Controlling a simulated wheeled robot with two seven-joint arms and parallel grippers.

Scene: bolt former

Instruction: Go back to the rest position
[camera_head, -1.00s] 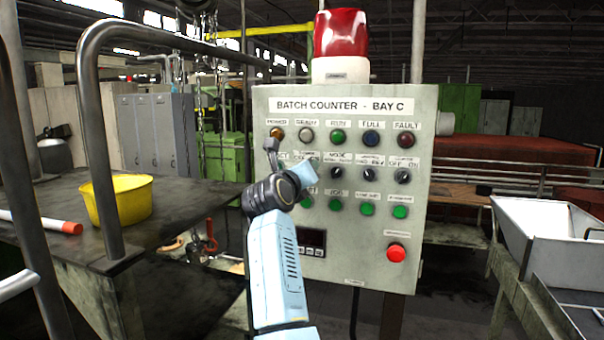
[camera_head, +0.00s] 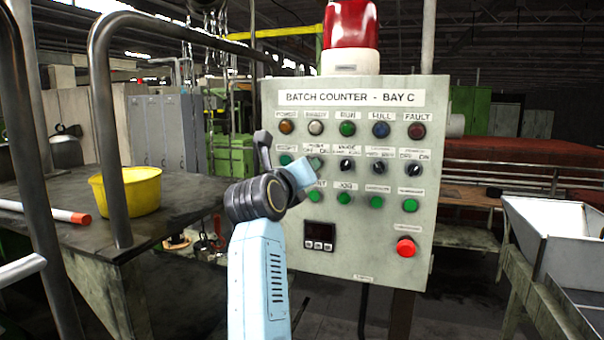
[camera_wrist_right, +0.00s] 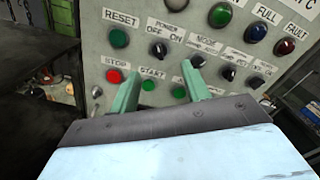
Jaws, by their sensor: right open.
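The grey control panel (camera_head: 350,255), labelled "BATCH COUNTER - BAY C", fills the middle of the head view. It carries coloured lamps, black selector knobs, green buttons and a red button (camera_head: 405,247). My right arm rises in front of its left side. The right gripper (camera_head: 316,164) is near the panel's power selector and hides part of the left rows. In the right wrist view, the two green fingers (camera_wrist_right: 160,85) are apart with nothing between them. The RESET button (camera_wrist_right: 119,38) and power knob (camera_wrist_right: 158,48) show beyond them. I cannot tell the gap to the panel. My left gripper is out of view.
A metal rail (camera_head: 104,130) and a dark table (camera_head: 180,195) with a yellow bowl (camera_head: 127,190) and a red-tipped white rod (camera_head: 60,211) stand at left. A white hopper (camera_head: 560,235) stands at right. A red beacon (camera_head: 350,25) tops the panel.

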